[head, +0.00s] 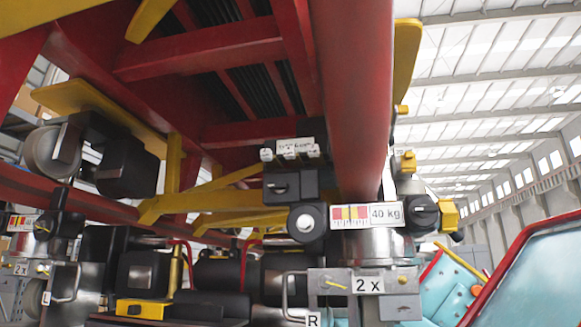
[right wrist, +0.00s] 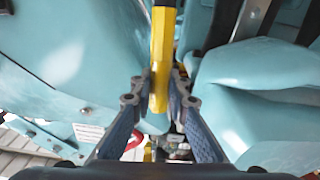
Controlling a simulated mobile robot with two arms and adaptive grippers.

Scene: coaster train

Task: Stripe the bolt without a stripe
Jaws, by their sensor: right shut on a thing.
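In the right wrist view, my right gripper (right wrist: 158,102) has its two blue-grey fingers on either side of a yellow bar-shaped thing (right wrist: 161,55) and is shut on it. The yellow thing stands upright in the picture, and its lower end lies between the fingers. I cannot tell what its tip looks like. Neither gripper shows in the head view, and my left gripper is in no view. In the head view, thin yellow marks show on the grey plate (head: 318,300) beside the "2 x" label (head: 367,284). I cannot make out which bolt lacks a stripe.
The red train frame (head: 352,90) fills the top of the head view, with a wheel (head: 48,150) at left. A "40 kg" label (head: 386,214) sits above a metal cylinder. Teal bodywork (right wrist: 75,60) crowds both sides of my right gripper.

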